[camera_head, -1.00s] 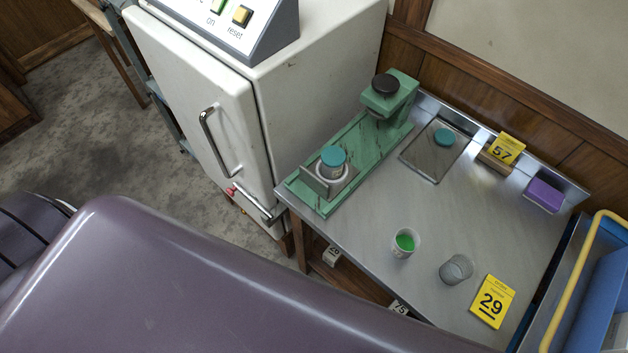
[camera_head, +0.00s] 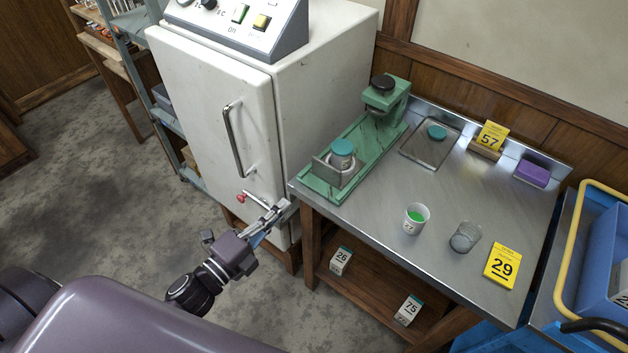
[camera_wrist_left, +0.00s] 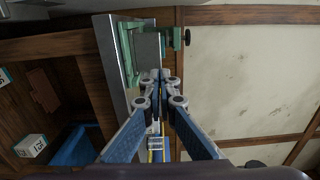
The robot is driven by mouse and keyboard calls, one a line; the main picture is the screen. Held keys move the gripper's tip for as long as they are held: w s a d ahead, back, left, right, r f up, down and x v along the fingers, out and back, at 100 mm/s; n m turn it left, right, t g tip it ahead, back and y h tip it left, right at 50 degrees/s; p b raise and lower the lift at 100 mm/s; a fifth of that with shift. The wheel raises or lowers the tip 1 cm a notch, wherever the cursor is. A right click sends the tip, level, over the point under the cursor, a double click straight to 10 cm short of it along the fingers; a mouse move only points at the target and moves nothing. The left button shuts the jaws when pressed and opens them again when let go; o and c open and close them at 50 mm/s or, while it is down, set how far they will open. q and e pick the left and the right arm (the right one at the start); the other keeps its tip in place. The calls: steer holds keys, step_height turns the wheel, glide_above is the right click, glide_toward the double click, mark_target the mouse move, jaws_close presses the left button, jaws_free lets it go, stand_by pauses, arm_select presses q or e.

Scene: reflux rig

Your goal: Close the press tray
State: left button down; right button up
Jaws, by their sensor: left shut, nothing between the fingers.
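The green press (camera_head: 366,150) stands at the back left of the steel table. Its tray (camera_head: 323,174), with an upright grey front plate, sits at the near-left end of the green base, away from the press head. In the left wrist view the shut fingertips (camera_wrist_left: 160,76) point toward the grey tray plate (camera_wrist_left: 147,46). My right gripper is not in view.
The white cabinet (camera_head: 205,110) stands left of the table, its red-knobbed valve (camera_head: 241,198) close to my left gripper.

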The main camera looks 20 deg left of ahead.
arm_select(q)
steer(key=p, duration=0.3)
glide_toward(325, 166)
steer(key=x, duration=0.5)
steer(key=shift+w+d, duration=0.15)
steer(key=shift+w, duration=0.05)
steer(key=shift+w+d, duration=0.25)
steer(key=shift+w, duration=0.45)
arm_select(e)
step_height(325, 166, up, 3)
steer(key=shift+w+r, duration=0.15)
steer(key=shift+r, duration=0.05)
